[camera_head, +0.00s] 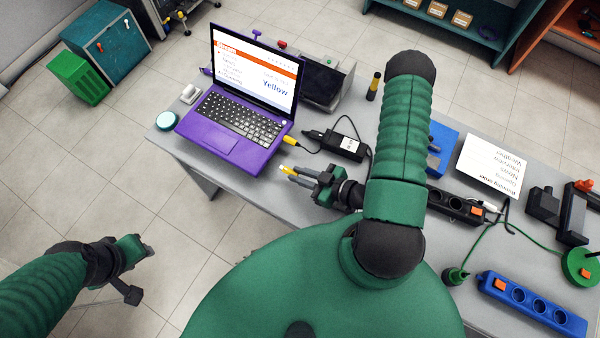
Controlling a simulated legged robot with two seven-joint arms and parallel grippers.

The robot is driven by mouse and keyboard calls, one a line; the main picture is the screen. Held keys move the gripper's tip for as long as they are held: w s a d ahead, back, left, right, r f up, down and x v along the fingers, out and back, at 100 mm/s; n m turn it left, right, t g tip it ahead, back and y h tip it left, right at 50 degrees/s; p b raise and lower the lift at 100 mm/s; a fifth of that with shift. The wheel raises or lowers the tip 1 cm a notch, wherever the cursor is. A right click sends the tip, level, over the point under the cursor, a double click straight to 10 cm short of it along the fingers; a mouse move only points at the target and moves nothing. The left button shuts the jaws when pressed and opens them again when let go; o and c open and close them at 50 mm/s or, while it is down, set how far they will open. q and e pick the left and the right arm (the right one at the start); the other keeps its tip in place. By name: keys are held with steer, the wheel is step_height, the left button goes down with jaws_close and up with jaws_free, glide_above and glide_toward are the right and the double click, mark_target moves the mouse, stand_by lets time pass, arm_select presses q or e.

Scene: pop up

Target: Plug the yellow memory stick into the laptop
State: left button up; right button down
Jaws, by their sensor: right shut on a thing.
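The purple laptop (222,138) stands open on the grey table, its screen lit and showing the word "Yellow". A yellow plug (289,140) with a black cable sits at the laptop's right side edge. My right gripper (291,172) is just above or at the table's front part, to the right of and nearer than the laptop. It is shut on a small yellow piece, the memory stick (285,169), which points left and is apart from the laptop. The fingers hide part of it. My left gripper (137,272) is over the floor at lower left; its fingers are unclear.
A black power adapter (335,144) lies right of the laptop. A white mouse (190,94) and a teal round object (167,121) are left of it. A black power strip (452,204), a blue power strip (530,304) and a white sign (491,165) are at right. The near table edge by the laptop is clear.

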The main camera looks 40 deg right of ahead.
mark_target(284, 168)
steer(key=shift+a+r, duration=0.15)
steer(key=shift+r, duration=0.05)
steer(key=shift+w+a+f+p, duration=0.1)
steer(key=shift+w+a+p, duration=0.15)
steer(key=shift+w, duration=0.45)
steer(key=shift+w+a+p, duration=0.1)
steer(key=shift+w+a, duration=0.2)
steer(key=shift+w, duration=0.4)
steer(key=shift+w, duration=0.15)
steer(key=shift+w+a, duration=0.3)
steer(key=shift+w, duration=0.45)
steer(key=c, duration=1.3)
jaws_free()
